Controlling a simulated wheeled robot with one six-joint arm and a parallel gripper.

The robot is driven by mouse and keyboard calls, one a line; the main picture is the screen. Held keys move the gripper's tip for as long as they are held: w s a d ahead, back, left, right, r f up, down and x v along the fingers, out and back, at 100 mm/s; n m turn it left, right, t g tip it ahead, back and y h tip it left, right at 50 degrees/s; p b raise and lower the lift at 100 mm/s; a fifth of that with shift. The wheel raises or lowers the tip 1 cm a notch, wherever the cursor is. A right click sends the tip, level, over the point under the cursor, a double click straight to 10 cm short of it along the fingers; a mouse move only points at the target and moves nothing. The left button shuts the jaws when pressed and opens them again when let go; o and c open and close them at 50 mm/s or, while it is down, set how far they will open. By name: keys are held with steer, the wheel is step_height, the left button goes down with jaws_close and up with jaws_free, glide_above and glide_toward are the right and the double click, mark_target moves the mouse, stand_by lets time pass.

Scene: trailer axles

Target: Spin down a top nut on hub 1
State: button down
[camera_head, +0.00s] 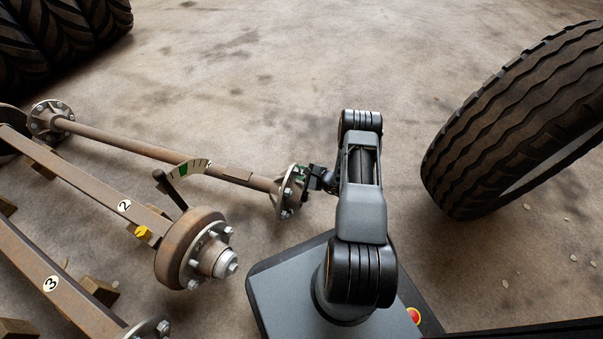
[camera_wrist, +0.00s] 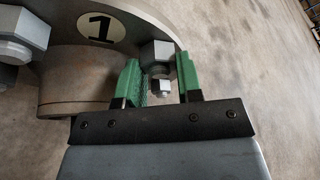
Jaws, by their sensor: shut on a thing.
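Hub 1 (camera_head: 289,192) is a grey round flange with studs and nuts, at the near right end of the rear axle. In the wrist view its face (camera_wrist: 70,95) fills the upper left, with a white disc marked 1 (camera_wrist: 101,28). My gripper (camera_wrist: 160,74) has green jaws on either side of a grey hex nut (camera_wrist: 157,53) with a stud end (camera_wrist: 160,90) showing below it. The jaws are shut on this nut. In the head view my gripper (camera_head: 309,178) is at the right side of hub 1, and the nut is hidden.
Axle 2 (camera_head: 100,192) and its drum (camera_head: 188,245) lie nearer, with axle 3 (camera_head: 50,275) at lower left. A large tire (camera_head: 515,115) stands at the right. More tires (camera_head: 60,40) stand at back left. The floor behind hub 1 is clear.

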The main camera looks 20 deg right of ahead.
steer(key=c, duration=1.2)
jaws_free()
steer(key=o, duration=0.5)
steer(key=p+v, duration=0.5)
steer(key=v, duration=0.9)
steer(key=w+a+r+n+g+y+p, duration=0.1)
steer(key=a+r+n+g+p, duration=0.4)
steer(key=r, duration=0.8)
steer(key=a+r+n+g+y+p, duration=0.15)
steer(key=r+p, duration=0.45)
steer(key=r, duration=0.6)
steer(key=w+a+r+n+g+p, duration=0.1)
steer(key=a+r+n+g+p, duration=0.35)
steer(key=r, duration=0.85)
steer(key=s+a+r+n+h+p, duration=0.2)
steer(key=r+p, duration=0.5)
steer(key=r, duration=0.5)
steer(key=s+a+r+n+t+h+p, duration=0.1)
steer(key=s+r+n+h+p, duration=0.3)
steer(key=r, duration=0.9)
steer(key=s+a+r+n+t+h+p, duration=0.1)
steer(key=s+a+r+n+h+p, duration=0.3)
steer(key=r+p, duration=0.7)
step_height(320, 180, up, 2)
steer(key=shift+s+r+n, duration=0.2)
steer(key=shift+s+n, duration=0.2)
steer(key=shift+s, duration=0.8)
